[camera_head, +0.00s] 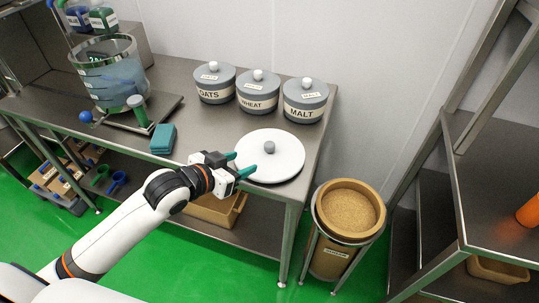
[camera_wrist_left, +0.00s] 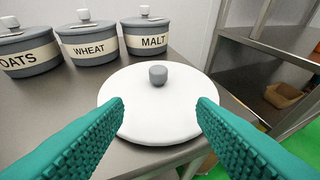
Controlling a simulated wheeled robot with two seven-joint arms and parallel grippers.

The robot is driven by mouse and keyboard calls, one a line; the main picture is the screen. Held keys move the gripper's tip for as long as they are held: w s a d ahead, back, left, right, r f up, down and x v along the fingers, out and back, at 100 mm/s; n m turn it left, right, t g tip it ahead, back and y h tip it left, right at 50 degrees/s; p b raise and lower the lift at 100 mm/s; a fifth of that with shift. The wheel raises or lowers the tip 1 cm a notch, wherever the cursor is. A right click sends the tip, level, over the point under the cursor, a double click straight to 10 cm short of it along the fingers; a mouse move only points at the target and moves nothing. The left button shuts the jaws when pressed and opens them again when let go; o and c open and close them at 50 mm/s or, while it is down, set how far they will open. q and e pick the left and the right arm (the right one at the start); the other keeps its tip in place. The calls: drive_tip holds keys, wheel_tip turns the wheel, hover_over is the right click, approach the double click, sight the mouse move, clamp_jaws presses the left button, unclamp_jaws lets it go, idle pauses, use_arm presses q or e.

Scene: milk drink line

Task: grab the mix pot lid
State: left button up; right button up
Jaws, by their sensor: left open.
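The mix pot lid (camera_head: 285,160) is a round white disc with a small grey knob (camera_head: 269,147). It lies flat near the front right corner of the steel table. My left gripper (camera_head: 240,164) is open at the lid's left edge in the head view. In the left wrist view the lid (camera_wrist_left: 150,115) and its knob (camera_wrist_left: 158,75) show ahead, between the two green fingers (camera_wrist_left: 160,120). The fingers are apart from the knob and hold nothing. The mix pot (camera_head: 112,75) appears to be the clear vessel at the left of the table. My right gripper is not in view.
Three grey canisters stand behind the lid: oats (camera_head: 214,84), wheat (camera_head: 258,92) and malt (camera_head: 305,101). A teal block (camera_head: 163,139) lies left of the gripper. A brown round bin (camera_head: 350,208) stands beyond the table's right end. A steel shelf (camera_head: 485,140) stands farther right.

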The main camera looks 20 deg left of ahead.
sight(266, 147)
use_arm(q)
drive_tip(key=shift+w+r, duration=0.35)
drive_tip(key=shift+r, duration=0.35)
drive_tip(key=shift+w+d+r+t+h, duration=0.15)
drive_tip(key=shift+w+d+t+h, duration=0.05)
drive_tip(key=shift+w+t+h, duration=0.1)
drive_tip(key=x, duration=0.6)
drive_tip(key=shift+w+f, duration=0.2)
drive_tip(key=x, duration=0.2)
drive_tip(key=p+x, duration=0.1)
drive_tip(key=x, duration=0.2)
drive_tip(key=shift+s+a+f, duration=0.1)
drive_tip(key=shift+a+f, duration=0.05)
drive_tip(key=shift+f, duration=0.2)
clamp_jaws()
